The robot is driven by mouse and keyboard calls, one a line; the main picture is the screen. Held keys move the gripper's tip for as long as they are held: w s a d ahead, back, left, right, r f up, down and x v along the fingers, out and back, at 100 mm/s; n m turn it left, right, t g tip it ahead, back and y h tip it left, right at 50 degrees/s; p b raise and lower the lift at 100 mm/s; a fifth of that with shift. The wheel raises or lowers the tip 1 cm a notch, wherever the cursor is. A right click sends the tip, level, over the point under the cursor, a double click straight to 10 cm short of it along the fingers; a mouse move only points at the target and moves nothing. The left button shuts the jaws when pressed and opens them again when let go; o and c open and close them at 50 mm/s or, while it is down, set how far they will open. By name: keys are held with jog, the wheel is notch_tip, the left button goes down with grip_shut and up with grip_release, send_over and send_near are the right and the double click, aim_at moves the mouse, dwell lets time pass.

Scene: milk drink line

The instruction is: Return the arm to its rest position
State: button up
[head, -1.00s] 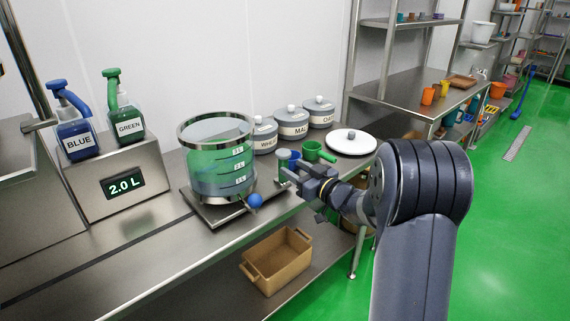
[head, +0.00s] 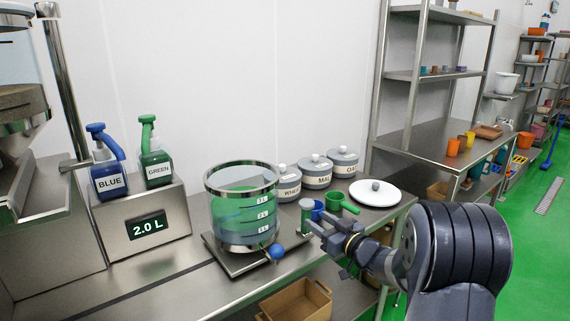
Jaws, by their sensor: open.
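My gripper (head: 316,228) is open, with nothing seen between its fingers. It is over the front edge of the steel counter (head: 190,280), right of the clear tank of green liquid (head: 242,212). Its fingertips are close to a small green-topped jar (head: 305,216); I cannot tell whether they touch. My grey arm reaches in from the lower right, bent at a large dark joint.
A blue ball knob (head: 276,251) sticks out by the tank. A brown crate (head: 297,302) is below. Grey canisters (head: 315,171) line the wall.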

aim_at(301, 211)
jog(key=x, duration=0.7)
jog(key=shift+w+a, duration=0.15)
jog(key=shift+a, duration=0.2)
jog(key=shift+s+a, duration=0.2)
